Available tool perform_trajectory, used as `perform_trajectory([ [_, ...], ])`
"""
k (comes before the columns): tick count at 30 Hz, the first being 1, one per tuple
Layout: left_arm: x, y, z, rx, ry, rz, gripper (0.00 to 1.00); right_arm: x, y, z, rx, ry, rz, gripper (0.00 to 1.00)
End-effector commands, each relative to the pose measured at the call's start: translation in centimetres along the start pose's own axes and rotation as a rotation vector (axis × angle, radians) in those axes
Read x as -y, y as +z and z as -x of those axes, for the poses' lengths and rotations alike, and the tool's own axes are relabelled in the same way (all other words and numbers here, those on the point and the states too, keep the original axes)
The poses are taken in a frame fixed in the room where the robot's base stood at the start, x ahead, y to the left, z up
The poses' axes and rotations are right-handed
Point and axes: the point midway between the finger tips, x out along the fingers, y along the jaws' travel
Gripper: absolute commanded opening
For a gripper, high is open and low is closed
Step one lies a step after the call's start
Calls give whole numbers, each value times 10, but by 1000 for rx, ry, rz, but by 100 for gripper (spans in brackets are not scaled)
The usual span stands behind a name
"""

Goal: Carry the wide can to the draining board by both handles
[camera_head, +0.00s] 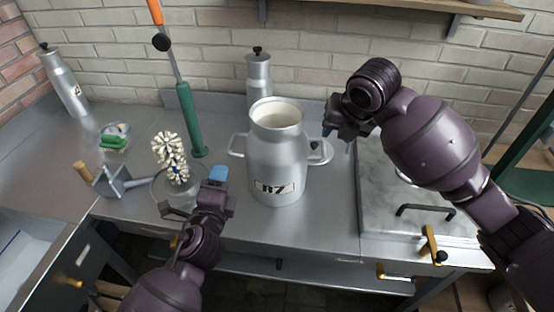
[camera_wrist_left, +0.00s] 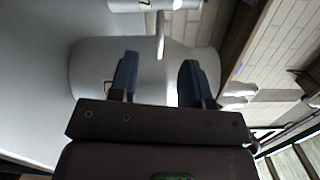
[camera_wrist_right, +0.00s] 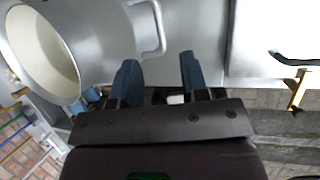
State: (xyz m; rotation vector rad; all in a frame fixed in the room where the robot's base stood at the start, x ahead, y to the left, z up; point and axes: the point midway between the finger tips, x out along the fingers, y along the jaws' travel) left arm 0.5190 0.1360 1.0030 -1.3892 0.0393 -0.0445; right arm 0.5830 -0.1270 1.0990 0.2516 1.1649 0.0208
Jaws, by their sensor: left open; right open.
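The wide can (camera_head: 272,158) is a silver open-topped churn with a dark-lettered label, standing upright on the steel counter. Its left handle (camera_head: 237,146) and right handle (camera_head: 322,153) stick out at its sides. My left gripper (camera_head: 217,186) is open and empty, in front of and left of the can, lower than the left handle. My right gripper (camera_head: 345,130) is open and empty, above and right of the right handle. In the right wrist view, that handle (camera_wrist_right: 160,30) lies ahead of the fingers, not between them. No distinctly marked draining board can be made out.
A narrow capped can (camera_head: 259,75) stands behind the wide can, another (camera_head: 65,80) at far left. A sink (camera_head: 30,255) is bottom left; a pale panel with black handle (camera_head: 425,209) is right.

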Motion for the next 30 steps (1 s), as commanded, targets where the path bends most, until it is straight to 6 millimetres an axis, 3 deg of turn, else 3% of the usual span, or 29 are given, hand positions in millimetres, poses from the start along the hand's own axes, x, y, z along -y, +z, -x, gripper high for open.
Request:
perform_trajectory([
  [14, 2, -2, -6, -8, -11, -17, 44, -1, 2, -3, -1, -3, 24, 41],
  [30, 3, -3, -81, -7, -11, -15, 44, -1, 2, -78, -3, -3, 21, 41],
])
